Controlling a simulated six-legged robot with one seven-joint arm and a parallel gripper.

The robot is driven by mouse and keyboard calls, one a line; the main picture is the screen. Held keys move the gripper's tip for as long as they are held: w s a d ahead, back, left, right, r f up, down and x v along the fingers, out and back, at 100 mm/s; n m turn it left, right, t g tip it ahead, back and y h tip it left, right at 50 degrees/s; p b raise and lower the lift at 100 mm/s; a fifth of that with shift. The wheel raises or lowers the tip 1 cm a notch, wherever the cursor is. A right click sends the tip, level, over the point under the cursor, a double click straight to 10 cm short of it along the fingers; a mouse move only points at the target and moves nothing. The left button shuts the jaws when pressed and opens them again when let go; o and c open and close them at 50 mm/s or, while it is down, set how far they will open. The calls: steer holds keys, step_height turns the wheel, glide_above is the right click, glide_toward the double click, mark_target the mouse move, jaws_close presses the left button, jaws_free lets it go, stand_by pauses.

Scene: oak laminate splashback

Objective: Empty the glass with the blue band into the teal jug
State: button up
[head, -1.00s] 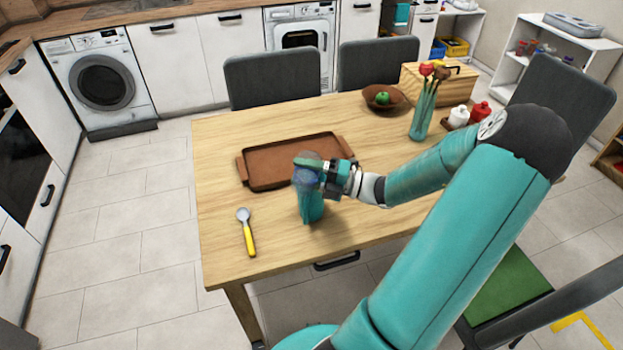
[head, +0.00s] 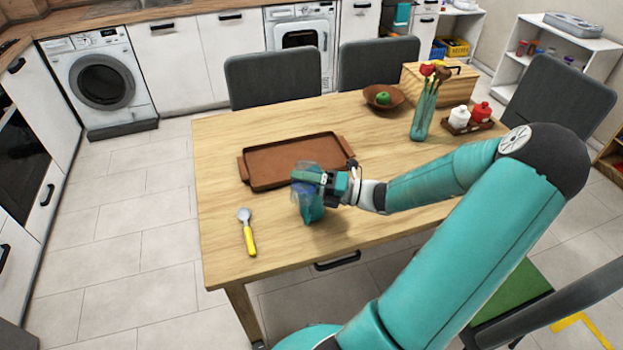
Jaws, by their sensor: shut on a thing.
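The teal jug (head: 313,214) stands near the front edge of the wooden table, and its upper part is largely hidden. My gripper (head: 306,178) is over the jug, shut on the clear glass with the blue band (head: 304,191). The glass looks tilted, with part of it showing above my fingers and a bluish part below them, overlapping the jug in the picture. I cannot tell whether the glass touches the jug or what is in it.
A brown tray (head: 283,160) lies just behind the jug. A spoon with a yellow handle (head: 248,236) lies to the left. A bowl with a green fruit (head: 383,107), a flower vase (head: 422,124) and a bottle caddy (head: 470,124) stand farther back right.

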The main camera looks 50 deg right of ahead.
mark_target(299, 204)
steer(key=shift+s+f+n, duration=0.1)
steer(key=shift+f+n, duration=0.25)
steer(key=shift+n, duration=0.85)
steer(key=shift+r+n, duration=0.25)
steer(key=shift+n, duration=0.35)
steer(key=shift+f+n+g, duration=0.3)
steer(key=shift+f+n, duration=0.1)
steer(key=shift+n, duration=0.5)
steer(key=shift+s+a+r+n+y, duration=0.1)
steer(key=shift+r+n+y, duration=0.1)
steer(key=shift+n, duration=0.35)
steer(key=shift+a+r+n+y, duration=0.1)
steer(key=shift+r+n, duration=0.05)
steer(key=shift+n, duration=0.4)
steer(key=shift+s+a+r+n+g, duration=0.35)
steer(key=shift+a+n+g, duration=0.1)
steer(key=shift+n, duration=0.35)
steer(key=a+n, duration=0.1)
steer(key=s+f+n, duration=0.1)
steer(key=n, duration=0.1)
steer(key=shift+a+f, duration=0.15)
steer(key=shift+a, duration=0.2)
steer(key=shift+s+a+f+n+g, duration=0.15)
steer(key=shift+a+f+n, duration=0.15)
steer(key=shift+n, duration=0.45)
steer(key=shift+s+a+f+n+g, duration=0.15)
steer(key=shift+a+n, duration=0.1)
steer(key=shift+n, duration=0.5)
